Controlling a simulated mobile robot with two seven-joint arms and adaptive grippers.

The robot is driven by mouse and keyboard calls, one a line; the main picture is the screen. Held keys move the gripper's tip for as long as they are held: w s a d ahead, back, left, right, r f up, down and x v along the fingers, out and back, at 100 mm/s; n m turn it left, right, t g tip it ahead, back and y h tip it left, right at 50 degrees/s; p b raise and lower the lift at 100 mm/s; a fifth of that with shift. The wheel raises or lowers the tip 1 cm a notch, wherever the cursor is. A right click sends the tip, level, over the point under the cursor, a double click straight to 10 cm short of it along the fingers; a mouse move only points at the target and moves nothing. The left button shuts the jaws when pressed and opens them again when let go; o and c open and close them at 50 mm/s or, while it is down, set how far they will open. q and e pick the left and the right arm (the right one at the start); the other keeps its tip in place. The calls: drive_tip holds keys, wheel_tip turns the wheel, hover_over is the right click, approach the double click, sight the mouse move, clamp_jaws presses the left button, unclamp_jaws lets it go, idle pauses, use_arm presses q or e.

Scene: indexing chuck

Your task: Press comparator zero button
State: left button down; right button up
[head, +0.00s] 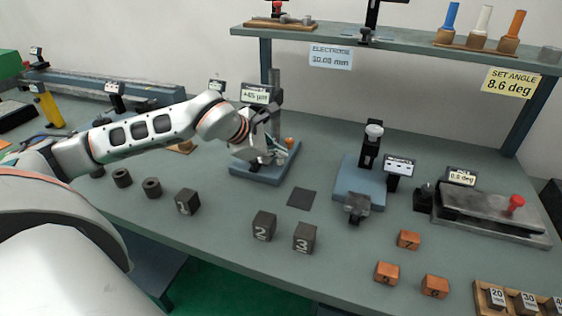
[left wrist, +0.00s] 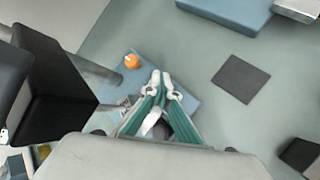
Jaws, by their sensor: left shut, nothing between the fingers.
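The comparator is a stand with a blue base (head: 262,173), a dark column and a display (head: 255,94) that reads about +45 µm. A small orange round button (head: 289,141) sits at the back right of the base, and it also shows in the left wrist view (left wrist: 132,61). My left gripper (head: 272,158) is over the base, in front of the button. In the left wrist view its teal fingers (left wrist: 161,82) meet at the tips with nothing held. The tips are apart from the button in that picture. My left arm hides part of the stand. My right gripper is not in view.
A dark square pad (head: 301,197) lies right of the base. Numbered dark blocks (head: 264,225) stand near the front edge, with copper blocks (head: 387,272) further right. A second blue-based stand (head: 358,185) and a dark vise-like device (head: 490,210) are to the right.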

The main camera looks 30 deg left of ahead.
sight(279, 162)
use_arm(q)
drive_tip(key=shift+f+b, duration=0.45)
drive_tip(key=shift+f, duration=0.15)
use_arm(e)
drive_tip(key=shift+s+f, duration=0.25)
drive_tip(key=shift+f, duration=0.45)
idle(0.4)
use_arm(q)
drive_tip(key=shift+r, duration=0.1)
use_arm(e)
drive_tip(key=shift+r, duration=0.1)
use_arm(q)
drive_tip(key=shift+r+p, duration=0.5)
drive_tip(key=shift+r, duration=0.4)
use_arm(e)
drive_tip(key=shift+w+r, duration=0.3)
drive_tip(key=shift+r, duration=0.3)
use_arm(q)
drive_tip(key=shift+r+p, duration=1.5)
drive_tip(key=shift+r, duration=1.05)
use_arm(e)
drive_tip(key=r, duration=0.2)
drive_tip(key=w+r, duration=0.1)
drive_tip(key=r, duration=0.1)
use_arm(q)
drive_tip(key=shift+f, duration=0.1)
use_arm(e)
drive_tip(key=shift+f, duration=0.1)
